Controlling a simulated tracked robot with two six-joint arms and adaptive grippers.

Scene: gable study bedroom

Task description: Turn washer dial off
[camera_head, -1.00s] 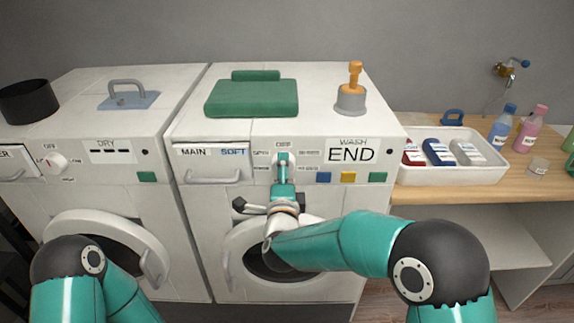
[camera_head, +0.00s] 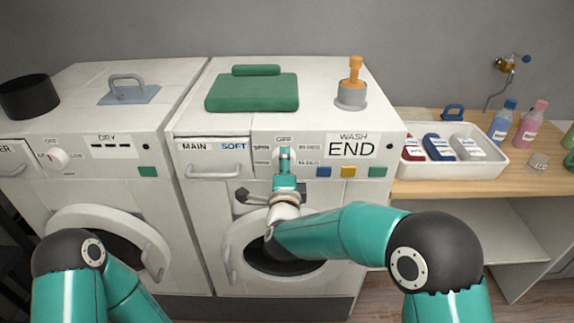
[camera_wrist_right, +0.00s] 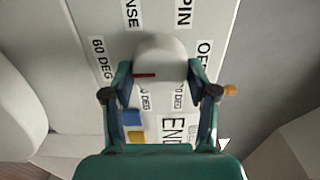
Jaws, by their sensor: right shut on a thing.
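The washer (camera_head: 215,235) is the right-hand white machine, with a display (camera_head: 352,148) reading WASH END. My right gripper (camera_head: 285,155) is at its panel, just below the OFF label, and hides most of the dial in the head view. In the right wrist view, the pale rounded dial (camera_wrist_right: 160,55) sits between the fingers of the right gripper (camera_wrist_right: 158,78), which is shut on it. A red mark (camera_wrist_right: 146,75) shows on the dial's left side, while the OFF label (camera_wrist_right: 203,55) is to its right. My left arm is at lower left; its gripper is out of view.
A dryer (camera_head: 100,190) with its own knob (camera_head: 56,157) stands left. A white tray (camera_head: 490,165) and bottles stand on the wooden counter (camera_head: 450,188) at right.

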